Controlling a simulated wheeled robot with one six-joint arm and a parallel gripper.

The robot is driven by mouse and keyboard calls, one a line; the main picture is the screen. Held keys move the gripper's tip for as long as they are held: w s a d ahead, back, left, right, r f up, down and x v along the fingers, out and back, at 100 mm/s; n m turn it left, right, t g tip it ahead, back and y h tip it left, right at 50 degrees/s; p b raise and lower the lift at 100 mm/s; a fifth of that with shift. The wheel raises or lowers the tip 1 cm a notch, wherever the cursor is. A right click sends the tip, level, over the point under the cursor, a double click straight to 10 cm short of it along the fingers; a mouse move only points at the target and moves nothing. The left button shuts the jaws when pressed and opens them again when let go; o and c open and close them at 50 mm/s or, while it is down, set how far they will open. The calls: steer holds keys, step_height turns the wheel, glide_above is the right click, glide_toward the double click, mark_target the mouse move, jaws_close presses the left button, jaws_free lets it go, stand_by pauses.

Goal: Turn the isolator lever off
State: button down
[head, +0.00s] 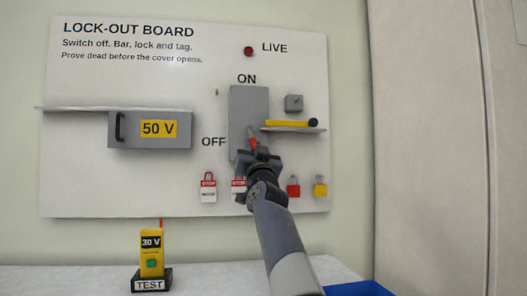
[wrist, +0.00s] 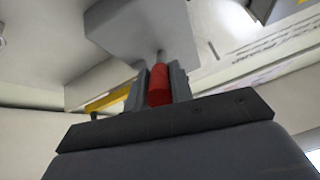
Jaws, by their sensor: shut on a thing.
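The isolator (head: 249,108) is a grey box on the lock-out board, with ON printed above it and OFF to its lower left. Its lever has a red handle (head: 252,142), low on the box and near the height of the OFF label. My gripper (head: 258,155) reaches up to it from below. In the wrist view the red handle (wrist: 159,86) sits between the two fingers, which are shut on it, and a thin grey stem runs from it towards the grey box (wrist: 140,32). My gripper hides part of the lever in the head view.
A yellow bar (head: 287,123) with a black knob rests on a small shelf right of the isolator. Tags and padlocks (head: 293,187) hang below. A yellow tester (head: 151,254) stands on the bench. The LIVE lamp (head: 248,51) is dark red.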

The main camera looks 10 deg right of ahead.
steer(key=shift+w+f, duration=0.1)
stand_by(0.3)
steer(key=c, duration=1.3)
jaws_free()
steer(key=shift+o, duration=0.2)
steer(key=shift+f, duration=0.1)
steer(key=shift+s+f+b, duration=0.5)
steer(key=shift+s+b, duration=0.05)
steer(key=shift+b, duration=0.35)
steer(key=b+v, duration=0.3)
steer(key=v, duration=0.6)
steer(key=shift+s, duration=0.2)
steer(key=shift+w+r, duration=0.1)
